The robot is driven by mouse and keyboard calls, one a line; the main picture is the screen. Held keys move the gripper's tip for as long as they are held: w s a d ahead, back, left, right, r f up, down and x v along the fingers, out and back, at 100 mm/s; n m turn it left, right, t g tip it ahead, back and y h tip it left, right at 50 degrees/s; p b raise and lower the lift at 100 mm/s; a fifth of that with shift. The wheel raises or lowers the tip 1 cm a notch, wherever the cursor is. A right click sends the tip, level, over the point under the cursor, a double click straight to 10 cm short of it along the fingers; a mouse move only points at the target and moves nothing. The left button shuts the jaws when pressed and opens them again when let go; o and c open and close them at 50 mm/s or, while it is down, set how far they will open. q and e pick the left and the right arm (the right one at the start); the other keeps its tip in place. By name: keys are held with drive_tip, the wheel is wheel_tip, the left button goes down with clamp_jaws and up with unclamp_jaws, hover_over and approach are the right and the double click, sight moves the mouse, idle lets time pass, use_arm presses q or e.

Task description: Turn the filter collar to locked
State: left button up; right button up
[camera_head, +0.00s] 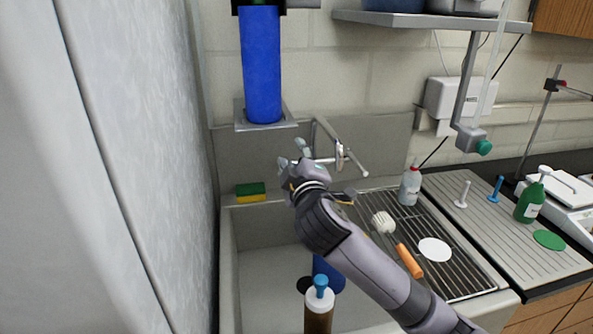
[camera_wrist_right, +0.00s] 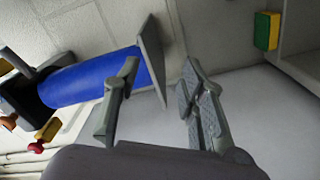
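The blue filter cylinder (camera_head: 262,70) hangs upright on the back wall above the sink, its lower end at a grey plate (camera_head: 265,116). A dark part (camera_head: 259,4) at its top is cut off by the picture edge; I cannot make out the collar's setting. My right gripper (camera_head: 303,150) is below and right of the cylinder, apart from it. In the right wrist view the gripper (camera_wrist_right: 160,76) has its fingers spread and empty, with the blue cylinder (camera_wrist_right: 85,80) beyond them and its dark head (camera_wrist_right: 30,84) at left. My left gripper is not in view.
A red-and-yellow handle (camera_wrist_right: 45,135) shows near the filter head. The tap (camera_head: 340,155) is close beside my right gripper. A sponge (camera_head: 251,192) lies on the sink rim. Bottles (camera_head: 410,186) and a brush (camera_head: 408,261) are at the drainer. A shelf (camera_head: 430,21) is upper right.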

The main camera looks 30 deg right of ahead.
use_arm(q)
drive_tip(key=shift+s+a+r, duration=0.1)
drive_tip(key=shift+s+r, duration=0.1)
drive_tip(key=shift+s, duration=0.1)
use_arm(e)
drive_tip(key=shift+s+a+f+g, duration=0.2)
drive_tip(key=shift+s+f, duration=0.15)
drive_tip(key=shift+f, duration=0.3)
drive_tip(key=shift+s+a+f+g, duration=0.1)
drive_tip(key=shift+s+f+g, duration=0.2)
drive_tip(key=shift+f, duration=0.35)
drive_tip(key=shift+r, duration=0.1)
